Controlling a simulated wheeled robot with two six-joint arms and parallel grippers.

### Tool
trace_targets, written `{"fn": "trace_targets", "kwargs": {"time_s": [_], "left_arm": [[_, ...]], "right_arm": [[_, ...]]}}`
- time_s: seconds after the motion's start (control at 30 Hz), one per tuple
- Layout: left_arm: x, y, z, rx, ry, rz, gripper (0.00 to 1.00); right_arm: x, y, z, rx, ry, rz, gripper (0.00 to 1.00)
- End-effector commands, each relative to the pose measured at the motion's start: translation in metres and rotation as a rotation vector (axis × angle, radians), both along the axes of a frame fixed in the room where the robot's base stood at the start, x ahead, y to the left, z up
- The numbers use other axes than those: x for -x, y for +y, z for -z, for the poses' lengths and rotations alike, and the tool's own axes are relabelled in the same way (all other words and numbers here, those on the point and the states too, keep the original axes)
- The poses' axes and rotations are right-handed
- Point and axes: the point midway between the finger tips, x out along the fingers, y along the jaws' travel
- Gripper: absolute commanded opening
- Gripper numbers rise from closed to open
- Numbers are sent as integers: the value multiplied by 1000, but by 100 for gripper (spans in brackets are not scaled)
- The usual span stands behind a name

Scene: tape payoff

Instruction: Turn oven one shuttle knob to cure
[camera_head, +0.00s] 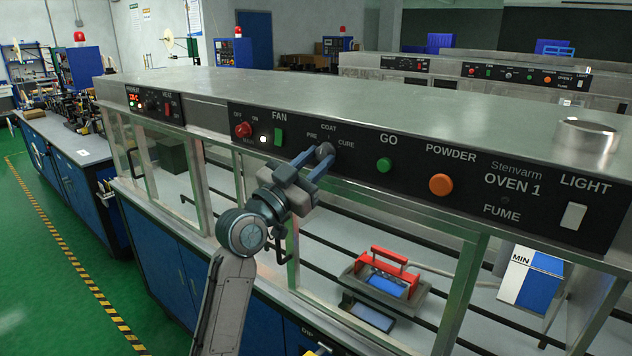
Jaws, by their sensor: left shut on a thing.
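The oven one shuttle knob (325,150) is a small grey knob on the black control panel, with PRE at its left, COAT above and CURE at its right. My left gripper (315,163) comes up from below and is shut on this knob, one finger at each side. The fingers hide part of the knob, so I cannot tell which label it points to. My right gripper is not in view.
Below, a red-handled shuttle (389,257) sits behind the metal frame posts.

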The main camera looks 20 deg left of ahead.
Motion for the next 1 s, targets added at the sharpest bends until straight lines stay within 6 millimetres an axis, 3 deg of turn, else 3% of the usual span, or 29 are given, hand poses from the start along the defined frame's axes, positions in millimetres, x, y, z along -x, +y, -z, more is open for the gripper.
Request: {"fn": "trace_targets", "kwargs": {"time_s": [0.03, 0.1, 0.4, 0.6, 1.0], "left_arm": [[0, 1, 9, -39, -19, -2, 5], [0, 2, 9, -96, -40, -1, 5], [-1, 4, 5, -361, -132, -1, 5], [-2, 5, 1, -523, -189, 0, 5], [-2, 6, -3, -729, -262, 1, 5]], "right_arm": [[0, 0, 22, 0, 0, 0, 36], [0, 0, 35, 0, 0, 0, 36], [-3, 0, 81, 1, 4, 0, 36], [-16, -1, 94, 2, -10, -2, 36], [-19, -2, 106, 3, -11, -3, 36]]}}
